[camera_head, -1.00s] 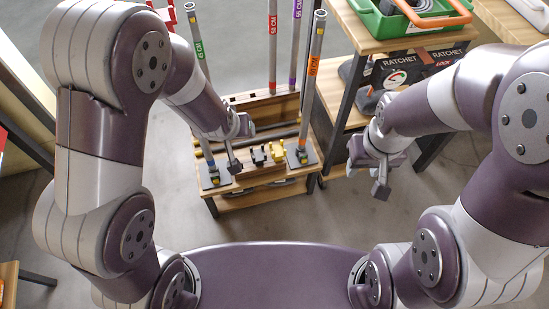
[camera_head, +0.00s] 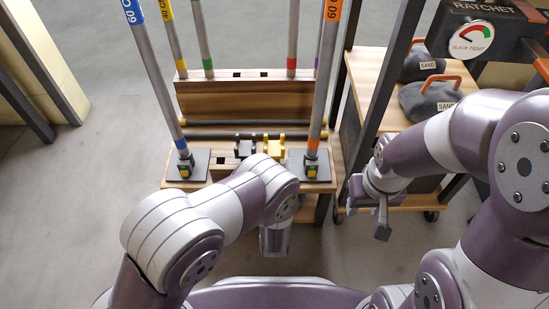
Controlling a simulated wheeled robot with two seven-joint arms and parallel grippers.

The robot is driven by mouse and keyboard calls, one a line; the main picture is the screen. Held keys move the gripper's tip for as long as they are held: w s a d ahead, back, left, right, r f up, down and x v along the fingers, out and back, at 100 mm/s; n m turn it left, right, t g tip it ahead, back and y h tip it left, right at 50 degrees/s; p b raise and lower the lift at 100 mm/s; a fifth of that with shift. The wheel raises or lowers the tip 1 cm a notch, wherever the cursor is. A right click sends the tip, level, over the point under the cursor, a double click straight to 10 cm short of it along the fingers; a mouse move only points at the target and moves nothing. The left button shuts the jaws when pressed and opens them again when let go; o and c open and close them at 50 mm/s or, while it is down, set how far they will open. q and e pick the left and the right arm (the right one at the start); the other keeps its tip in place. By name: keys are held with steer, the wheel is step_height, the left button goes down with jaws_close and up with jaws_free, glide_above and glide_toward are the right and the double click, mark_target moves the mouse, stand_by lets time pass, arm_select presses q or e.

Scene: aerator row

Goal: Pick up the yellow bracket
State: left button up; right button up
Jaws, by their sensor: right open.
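The yellow bracket (camera_head: 273,148) sits on the wooden rack (camera_head: 223,100), just right of a similar black bracket (camera_head: 245,147). My left arm comes in from the left and bends in front of the rack, below the bracket in the picture. Its forearm and wrist show, but its fingers are hidden. My right gripper (camera_head: 371,208) is open and empty, to the right of the rack and well apart from the bracket.
Tall poles with coloured bands stand in the rack; a blue-banded pole (camera_head: 155,75) and an orange-banded pole (camera_head: 322,80) flank the brackets. A wooden shelf cart (camera_head: 372,75) with sandbags (camera_head: 430,98) stands right. Floor at the left is clear.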

mark_target(274, 151)
arm_select(q)
steer(key=w+b, duration=0.3)
steer(key=w, duration=0.2)
steer(key=shift+w+f+b, duration=0.15)
steer(key=shift+w+b, duration=0.05)
steer(key=shift+b, duration=0.1)
steer(key=shift+w, duration=0.2)
steer(key=shift+r, duration=0.25)
